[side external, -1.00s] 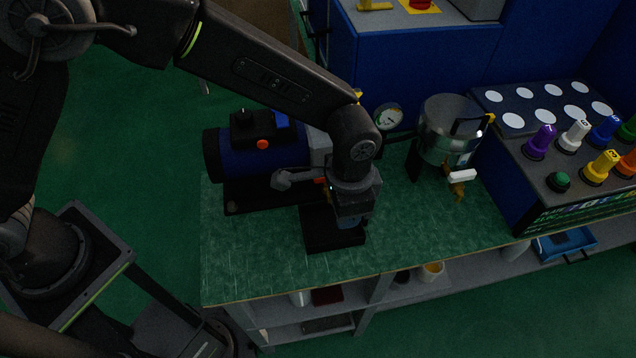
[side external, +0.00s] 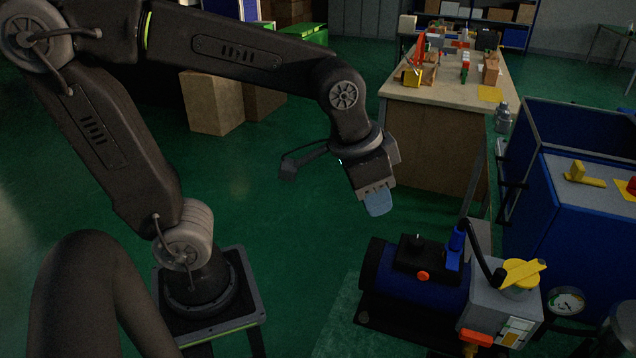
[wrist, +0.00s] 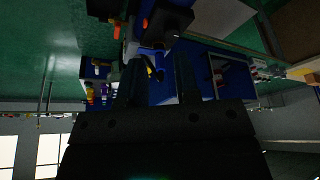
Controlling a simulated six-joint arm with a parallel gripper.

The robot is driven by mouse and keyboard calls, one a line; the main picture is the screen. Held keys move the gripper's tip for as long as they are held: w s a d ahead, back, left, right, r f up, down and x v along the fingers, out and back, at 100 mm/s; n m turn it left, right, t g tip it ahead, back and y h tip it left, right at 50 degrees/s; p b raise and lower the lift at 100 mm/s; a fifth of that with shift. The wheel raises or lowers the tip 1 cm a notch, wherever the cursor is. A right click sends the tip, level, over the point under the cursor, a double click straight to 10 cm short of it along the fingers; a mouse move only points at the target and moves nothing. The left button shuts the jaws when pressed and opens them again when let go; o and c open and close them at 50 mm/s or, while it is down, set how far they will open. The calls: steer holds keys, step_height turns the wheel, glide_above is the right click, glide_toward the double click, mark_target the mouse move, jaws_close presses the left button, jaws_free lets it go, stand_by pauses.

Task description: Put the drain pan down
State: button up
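My gripper (side external: 377,203) hangs in the air behind and above the pump in the side view, with pale blue fingertips pointing down. In the wrist view its two dark fingers (wrist: 158,78) stand apart with a clear gap between them. Nothing is held between them. The drain pan cannot be made out in either current view. The part of the green bench top (side external: 340,310) in front of the pump is mostly outside the side view.
The dark blue pump (side external: 415,295) with its yellow-handled valve (side external: 520,275) stands on the bench. A pressure gauge (side external: 566,301) is at its right. A blue cabinet (side external: 560,225) stands behind on the right. Open green floor lies around my gripper.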

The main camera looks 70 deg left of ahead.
steer(key=s+a+n+t, duration=0.1)
steer(key=s+a+n, duration=0.1)
steer(key=s+a, duration=0.3)
steer(key=shift+s+t+y, duration=0.3)
steer(key=shift+s, duration=0.7)
stand_by(0.4)
